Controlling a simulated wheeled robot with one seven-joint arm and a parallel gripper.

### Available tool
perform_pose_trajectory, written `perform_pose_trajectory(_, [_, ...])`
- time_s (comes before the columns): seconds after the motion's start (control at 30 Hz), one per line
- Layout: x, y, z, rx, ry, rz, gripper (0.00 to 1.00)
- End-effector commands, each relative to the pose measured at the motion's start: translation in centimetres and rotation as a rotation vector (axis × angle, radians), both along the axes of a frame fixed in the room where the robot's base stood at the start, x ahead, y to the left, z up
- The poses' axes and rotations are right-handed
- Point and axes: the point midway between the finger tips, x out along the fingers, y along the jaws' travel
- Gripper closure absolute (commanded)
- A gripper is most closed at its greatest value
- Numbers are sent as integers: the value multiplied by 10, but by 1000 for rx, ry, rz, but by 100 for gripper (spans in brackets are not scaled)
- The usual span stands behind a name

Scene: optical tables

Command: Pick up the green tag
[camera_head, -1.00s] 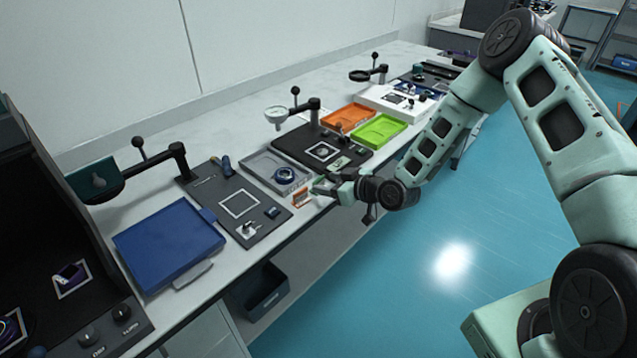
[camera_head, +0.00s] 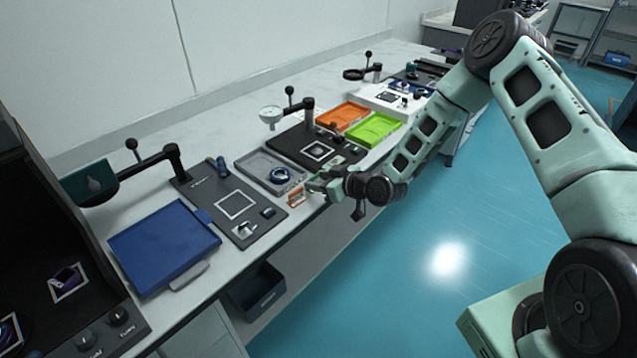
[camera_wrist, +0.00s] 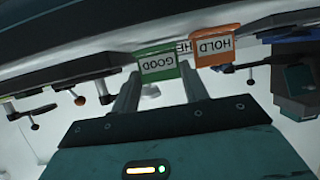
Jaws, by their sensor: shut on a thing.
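The green tag (camera_wrist: 158,64), lettered GOOD, sits between the two fingers of my gripper (camera_wrist: 160,76) in the wrist view. The fingers are shut on it. An orange tag lettered HOLD (camera_wrist: 215,47) stands just beside it, close to the right finger; part of another lettered tag shows behind the two. In the head view my gripper (camera_head: 318,182) is at the front edge of the bench, next to the orange tag (camera_head: 296,197). The green tag is hard to tell from the gripper there.
A grey tray (camera_head: 246,168) with a blue ring lies behind the orange tag. A dark board (camera_head: 335,143), an orange tray (camera_head: 326,122) and a lime tray (camera_head: 368,137) lie farther along. A blue case (camera_head: 160,245) lies left. The floor in front is clear.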

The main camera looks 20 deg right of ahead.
Motion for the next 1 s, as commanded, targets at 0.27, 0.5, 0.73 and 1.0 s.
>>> perform_pose_trajectory(0.27, [1, 0, 34, -1, -4, 0, 77])
perform_pose_trajectory(0.5, [0, 0, 72, -3, -4, 1, 77])
perform_pose_trajectory(0.73, [0, 0, 92, -1, 0, 0, 77])
perform_pose_trajectory(1.0, [-20, -21, 64, 0, 10, -144, 77])
